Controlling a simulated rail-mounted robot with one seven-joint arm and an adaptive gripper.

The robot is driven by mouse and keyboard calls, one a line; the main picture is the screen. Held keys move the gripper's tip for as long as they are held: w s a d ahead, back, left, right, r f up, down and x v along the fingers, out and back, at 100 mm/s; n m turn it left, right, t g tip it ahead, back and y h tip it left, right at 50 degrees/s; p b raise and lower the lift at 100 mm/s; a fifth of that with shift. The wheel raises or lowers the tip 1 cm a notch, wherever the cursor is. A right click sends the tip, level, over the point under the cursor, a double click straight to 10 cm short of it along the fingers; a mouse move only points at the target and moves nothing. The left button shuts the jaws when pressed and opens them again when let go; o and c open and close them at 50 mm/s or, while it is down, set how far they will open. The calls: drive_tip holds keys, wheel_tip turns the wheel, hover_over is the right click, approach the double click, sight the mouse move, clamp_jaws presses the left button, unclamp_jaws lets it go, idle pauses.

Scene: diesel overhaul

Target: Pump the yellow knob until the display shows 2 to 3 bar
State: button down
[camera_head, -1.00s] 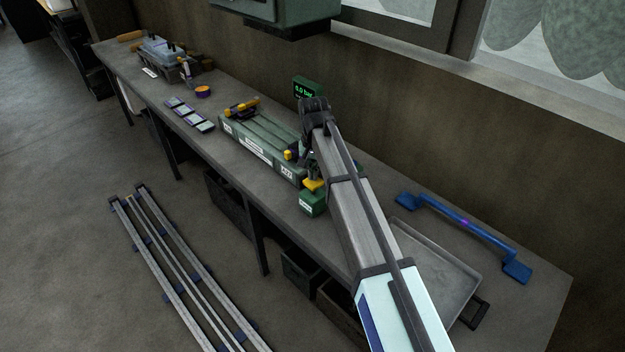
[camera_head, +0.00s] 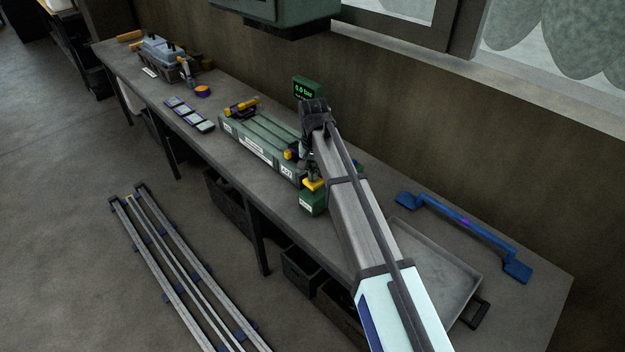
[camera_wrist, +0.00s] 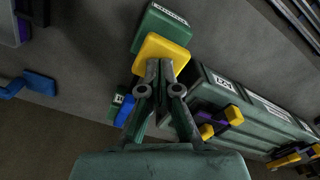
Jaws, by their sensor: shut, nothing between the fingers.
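The yellow knob (camera_head: 314,184) sits on top of a green pump block (camera_head: 311,204) at the bench's front edge. In the wrist view the knob (camera_wrist: 163,52) lies right at the tips of my gripper (camera_wrist: 165,66), in front of the green block (camera_wrist: 166,22). The fingers are shut with nothing between them; I cannot tell whether they touch the knob. In the head view my arm hides most of my gripper. The display (camera_head: 307,88) behind my arm reads 0.0 bar in green.
A long green fixture (camera_head: 262,143) with yellow and purple parts lies directly beside the pump. A grey tray (camera_head: 436,262) and a blue handle bar (camera_head: 464,224) lie to the right. Several small dark plates (camera_head: 189,114) and a grey engine part (camera_head: 163,52) are further left.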

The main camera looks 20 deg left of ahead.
drive_tip(key=shift+f+b, duration=0.5)
drive_tip(key=shift+f, duration=1.2)
drive_tip(key=shift+r+p, duration=1.25)
drive_tip(key=shift+r, duration=0.9)
drive_tip(key=shift+f, duration=0.25)
drive_tip(key=shift+f+b, duration=0.75)
drive_tip(key=shift+f, duration=1.15)
drive_tip(key=shift+r+p, duration=1.2)
drive_tip(key=shift+r, duration=0.9)
drive_tip(key=shift+f, duration=0.2)
